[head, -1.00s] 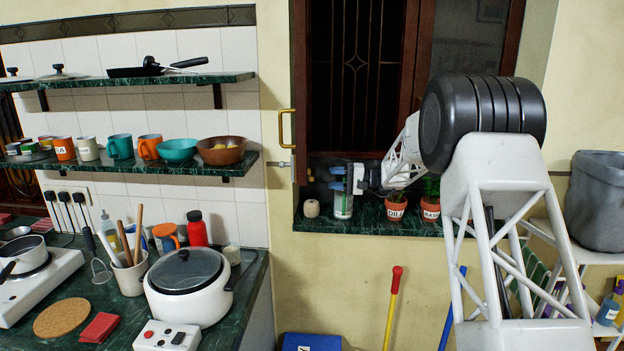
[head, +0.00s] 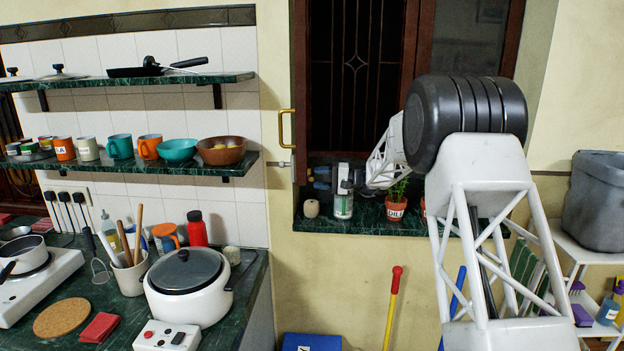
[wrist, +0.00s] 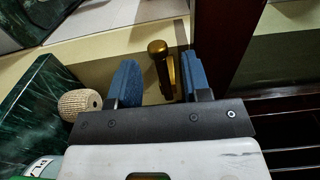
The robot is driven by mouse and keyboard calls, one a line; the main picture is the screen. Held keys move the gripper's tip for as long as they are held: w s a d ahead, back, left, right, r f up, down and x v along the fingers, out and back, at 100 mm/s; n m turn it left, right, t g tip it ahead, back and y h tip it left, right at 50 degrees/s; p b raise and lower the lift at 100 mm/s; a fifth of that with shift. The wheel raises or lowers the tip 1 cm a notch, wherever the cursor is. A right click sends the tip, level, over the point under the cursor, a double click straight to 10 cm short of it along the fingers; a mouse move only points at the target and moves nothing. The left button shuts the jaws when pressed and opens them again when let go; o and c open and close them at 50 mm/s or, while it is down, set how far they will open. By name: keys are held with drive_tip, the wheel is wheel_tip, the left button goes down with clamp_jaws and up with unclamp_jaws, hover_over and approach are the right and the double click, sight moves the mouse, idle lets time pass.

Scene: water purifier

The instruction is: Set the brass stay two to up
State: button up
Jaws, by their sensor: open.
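A brass fitting (wrist: 164,68) with a rounded end, which looks like a stay, shows in the wrist view beside a dark wooden frame. It lies between and beyond the two blue fingers of my gripper (wrist: 162,84); I see no clear contact. In the head view my gripper (head: 321,178) is low at the left side of the window, its blue fingers pointing left and apart. A brass bar handle (head: 281,128) stands on the window's left edge, with a small metal fitting (head: 279,164) below it. No label shows which one is stay two.
On the green sill stand a woven spool (head: 311,208), a white bottle (head: 343,203) close under my gripper, and a potted herb (head: 396,207). The window frame's wood (wrist: 226,45) is close to the right finger. A green shelf (head: 130,170) holds mugs and bowls at left.

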drive_tip(key=shift+a, duration=1.4)
clamp_jaws()
